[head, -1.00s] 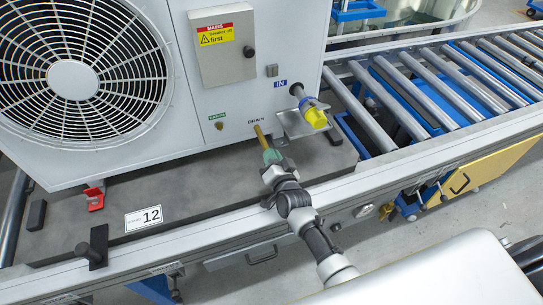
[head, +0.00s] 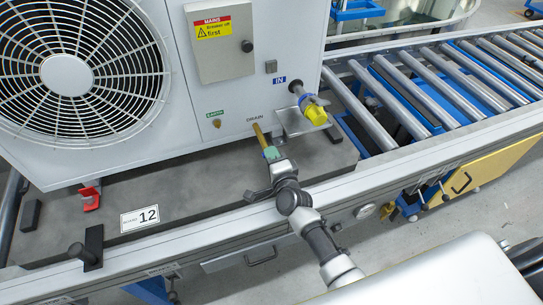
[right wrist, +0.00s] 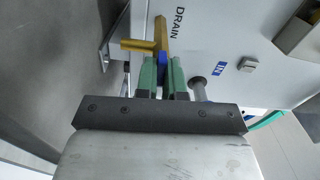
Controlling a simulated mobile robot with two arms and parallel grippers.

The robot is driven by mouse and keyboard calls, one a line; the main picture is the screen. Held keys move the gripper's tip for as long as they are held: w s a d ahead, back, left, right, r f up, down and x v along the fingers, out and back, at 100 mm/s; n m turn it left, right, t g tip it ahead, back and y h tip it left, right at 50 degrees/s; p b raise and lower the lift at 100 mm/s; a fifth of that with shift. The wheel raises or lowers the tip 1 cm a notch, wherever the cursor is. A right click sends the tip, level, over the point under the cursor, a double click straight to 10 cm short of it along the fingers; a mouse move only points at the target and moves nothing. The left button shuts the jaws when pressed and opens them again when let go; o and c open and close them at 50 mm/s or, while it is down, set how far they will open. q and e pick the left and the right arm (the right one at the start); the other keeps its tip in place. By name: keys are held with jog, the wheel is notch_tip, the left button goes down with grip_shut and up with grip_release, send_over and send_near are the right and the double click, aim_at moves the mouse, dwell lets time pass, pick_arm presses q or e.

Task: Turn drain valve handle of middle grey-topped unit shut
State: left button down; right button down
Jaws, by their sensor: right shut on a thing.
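The white fan unit (head: 230,100) stands on a dark board marked 12; its top is out of view. Its brass drain valve (head: 259,132) sticks out low on the front under the DRAIN label, and also shows in the right wrist view (right wrist: 140,45). My right gripper (head: 271,154) is at the valve. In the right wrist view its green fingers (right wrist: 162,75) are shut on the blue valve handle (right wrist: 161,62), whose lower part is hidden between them. The handle is mostly hidden in the head view. My left gripper is not in view.
A yellow-capped fitting (head: 316,114) juts out just right of the valve, above a small metal plate (head: 300,122). A grey MAINS box (head: 222,45) is above. A black clamp (head: 90,248) stands at the board's front left. The roller conveyor (head: 430,90) runs right.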

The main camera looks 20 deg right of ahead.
jog(key=shift+m, duration=0.5)
jog(key=c, duration=1.2)
grip_release()
jog(key=shift+c, duration=0.2)
jog(key=s, duration=1)
jog(key=shift+s+d, duration=0.2)
jog(key=shift+s, duration=0.2)
